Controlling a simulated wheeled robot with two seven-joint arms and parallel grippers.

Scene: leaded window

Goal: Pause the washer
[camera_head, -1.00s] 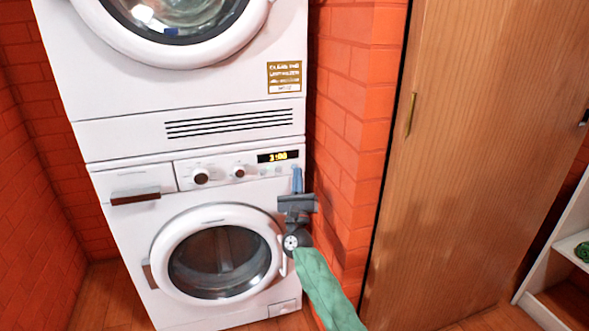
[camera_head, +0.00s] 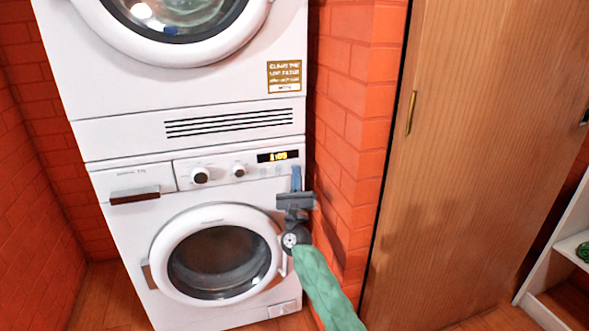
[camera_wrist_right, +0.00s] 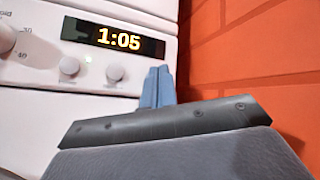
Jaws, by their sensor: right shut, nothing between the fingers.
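The white washer (camera_head: 140,230) is the lower of two stacked machines, with a round dark-glass door (camera_head: 220,262) that is closed. Its control panel has two knobs and a lit display (camera_head: 278,156). In the right wrist view the display (camera_wrist_right: 118,39) reads 1:05. Two small round buttons (camera_wrist_right: 116,73) sit below it, with a green light between them. In the wrist view the fingertips (camera_wrist_right: 157,86) are right of the buttons; contact cannot be told. My left gripper is out of view.
A second white machine (camera_head: 120,60) stands on top of the washer. An orange brick wall (camera_head: 345,130) stands close on the right of my gripper. A wooden sliding door (camera_head: 480,150) and a white shelf (camera_head: 560,270) are further right.

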